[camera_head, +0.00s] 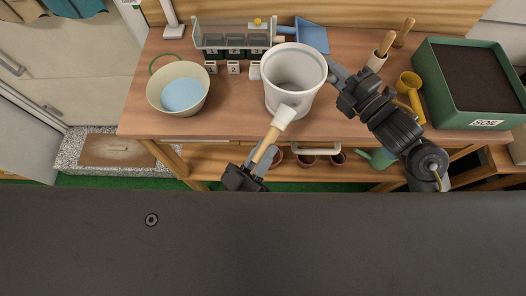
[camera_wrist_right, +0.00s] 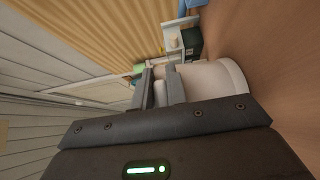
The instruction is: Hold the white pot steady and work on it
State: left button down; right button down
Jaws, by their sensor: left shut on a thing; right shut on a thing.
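The white pot (camera_head: 296,72) stands upright near the middle of the wooden table, its mouth open toward me. My right gripper (camera_head: 334,72) is shut on the right side of the pot near its rim. In the right wrist view the pot (camera_wrist_right: 222,78) lies at the fingers (camera_wrist_right: 160,88), partly hidden by them. My left gripper (camera_head: 256,164) is shut on the wooden handle of a white-headed brush (camera_head: 267,141), low in front of the table. The brush head overlaps the pot's lower front; whether it touches the pot I cannot tell.
A cream bowl with blue inside (camera_head: 190,76) stands left. Number blocks (camera_head: 233,67) and a grey rack (camera_head: 207,35) are behind, beside a blue dustpan (camera_head: 311,36). A yellow scoop (camera_head: 410,88) and green soil box (camera_head: 440,82) stand right. Small pots sit on the lower shelf.

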pick_arm(q)
jog(key=shift+w, duration=0.3)
dwell(1.3)
jog(key=shift+d, duration=1.3)
jog(key=shift+a, duration=0.1)
